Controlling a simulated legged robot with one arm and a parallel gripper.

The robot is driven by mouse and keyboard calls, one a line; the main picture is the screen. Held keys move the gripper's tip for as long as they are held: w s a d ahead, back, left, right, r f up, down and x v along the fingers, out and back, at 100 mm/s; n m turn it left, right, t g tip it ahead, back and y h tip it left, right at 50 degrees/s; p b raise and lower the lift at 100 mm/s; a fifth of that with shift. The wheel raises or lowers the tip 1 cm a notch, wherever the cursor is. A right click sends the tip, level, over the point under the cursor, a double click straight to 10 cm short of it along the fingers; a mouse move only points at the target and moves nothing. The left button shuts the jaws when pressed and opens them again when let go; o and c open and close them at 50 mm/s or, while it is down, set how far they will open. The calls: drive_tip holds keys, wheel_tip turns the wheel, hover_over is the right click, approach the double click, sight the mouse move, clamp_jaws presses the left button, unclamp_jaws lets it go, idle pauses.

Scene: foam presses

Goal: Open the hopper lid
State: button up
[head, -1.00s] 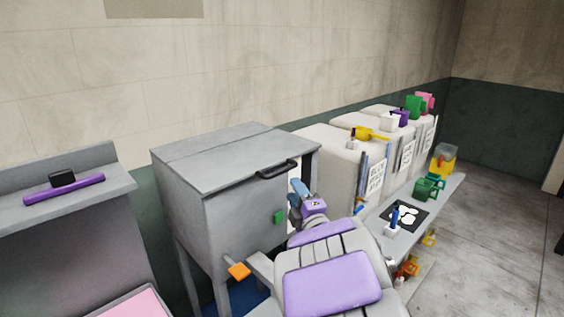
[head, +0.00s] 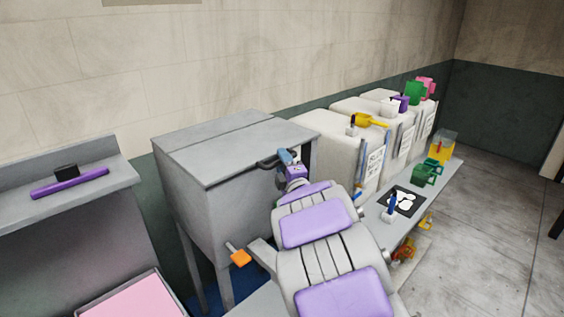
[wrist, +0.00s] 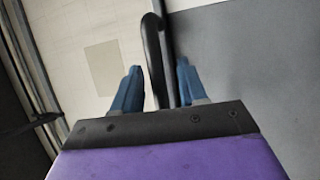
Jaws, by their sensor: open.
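The hopper is a grey metal box on legs, and its flat grey lid (head: 230,140) is down in the head view. A black bar handle (head: 268,161) sits on the lid's right front edge, partly hidden by my gripper. My gripper (head: 287,158) is at the handle's right end, with my purple and grey arm behind it. In the wrist view, my two blue fingers (wrist: 158,88) are open, with the black handle (wrist: 154,50) between them. I cannot tell whether either finger touches it. The grey lid (wrist: 250,65) fills the right of that view.
An orange-tipped lever (head: 240,258) juts from the hopper's lower front. Pale bins (head: 335,150) with scoops on top stand to the right. A low bench (head: 372,212) beside them holds a dark mat and green containers. A pink-lined tray (head: 135,300) is at lower left.

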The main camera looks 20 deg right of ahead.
drive_tip(key=shift+c, duration=0.3)
clamp_jaws()
idle(0.5)
